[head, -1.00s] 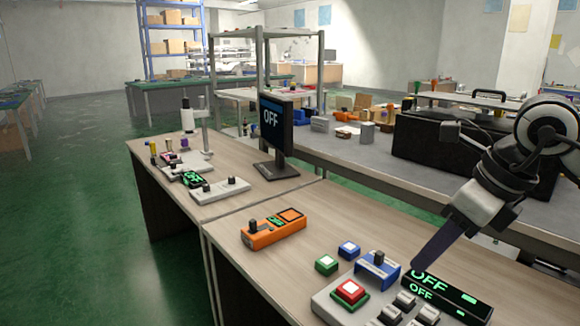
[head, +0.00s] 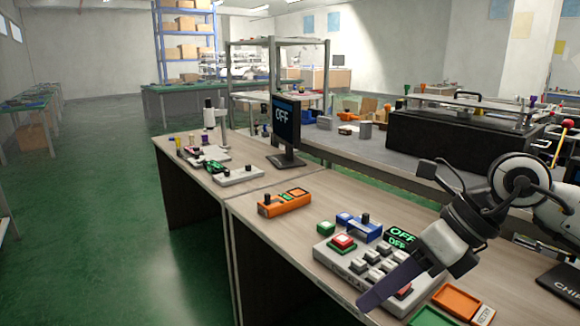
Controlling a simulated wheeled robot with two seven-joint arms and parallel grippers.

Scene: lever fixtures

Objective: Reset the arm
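My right gripper (head: 375,294) reaches in from the right over the front right part of a grey control panel (head: 330,262). Its dark finger points down and left; I see it edge-on, so the opening between the fingers does not show. I cannot tell whether it touches the panel. The panel has a red button (head: 343,241) on a green base, several grey switches (head: 372,257) and a red part (head: 404,291) partly behind the gripper. A black display (head: 402,238) behind it reads OFF in green. My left gripper is not in view.
Behind the panel are a blue switch box (head: 366,232) and a green button (head: 326,228). An orange box (head: 284,203) with a dark knob stands farther left. An orange tray (head: 455,303) lies at the front right. A monitor (head: 286,122) reads OFF. Bare tabletop lies left of the panel.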

